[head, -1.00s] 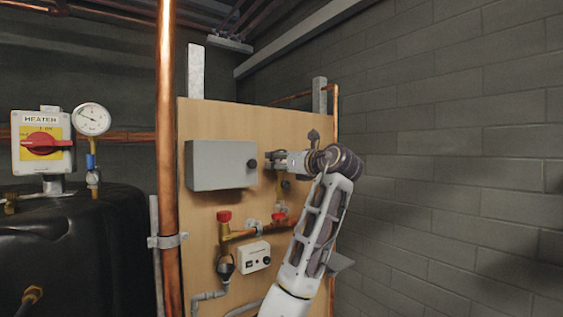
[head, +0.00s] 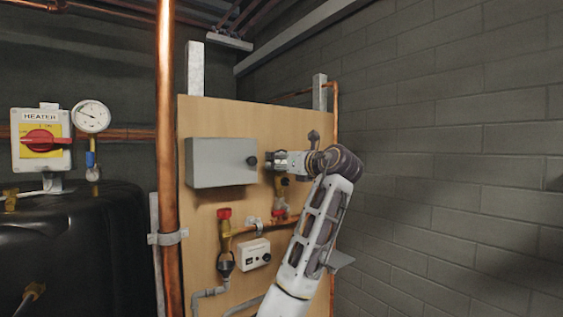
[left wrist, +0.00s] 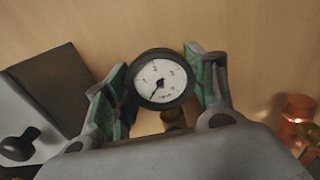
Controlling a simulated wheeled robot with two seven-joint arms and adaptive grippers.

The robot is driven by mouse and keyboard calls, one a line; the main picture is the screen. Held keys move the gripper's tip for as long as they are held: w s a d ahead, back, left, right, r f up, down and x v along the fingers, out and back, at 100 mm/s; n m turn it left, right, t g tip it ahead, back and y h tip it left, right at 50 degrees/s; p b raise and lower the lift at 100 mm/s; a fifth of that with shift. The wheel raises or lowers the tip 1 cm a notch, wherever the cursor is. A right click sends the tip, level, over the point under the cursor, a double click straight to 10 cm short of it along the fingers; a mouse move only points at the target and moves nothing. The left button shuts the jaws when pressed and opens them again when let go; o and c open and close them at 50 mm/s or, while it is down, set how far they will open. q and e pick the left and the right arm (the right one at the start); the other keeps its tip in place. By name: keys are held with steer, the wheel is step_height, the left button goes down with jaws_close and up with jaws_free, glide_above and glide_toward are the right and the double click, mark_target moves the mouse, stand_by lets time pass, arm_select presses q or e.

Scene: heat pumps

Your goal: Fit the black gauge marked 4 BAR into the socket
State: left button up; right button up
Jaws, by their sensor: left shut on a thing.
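The gauge (left wrist: 161,79) has a black rim, a white dial and a dark needle. My left gripper (left wrist: 162,86) is shut on it, with green finger pads at both sides. In the head view my left gripper (head: 272,161) is at the wooden board, just right of the grey box; the gauge is hard to make out there. A brass fitting (left wrist: 174,118), likely the socket, shows just below the gauge in the left wrist view. Brass fittings (head: 283,184) also show under the gripper in the head view. I cannot tell whether gauge and socket touch. My right gripper is not in view.
A grey box (head: 218,164) with a black knob sits close left of the gripper. Red-capped brass pipework (head: 225,226) and a white control unit (head: 254,254) are lower on the board. A vertical copper pipe (head: 166,120) stands left. Another gauge (head: 91,117) stands above the black tank.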

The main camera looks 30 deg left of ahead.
arm_select(q)
steer(key=o, duration=1.4)
steer(key=shift+o, duration=0.2)
steer(key=shift+d, duration=0.15)
steer(key=v, duration=0.8)
steer(key=shift+p, duration=0.3)
stand_by(0.8)
steer(key=shift+s+d, duration=0.1)
stand_by(0.7)
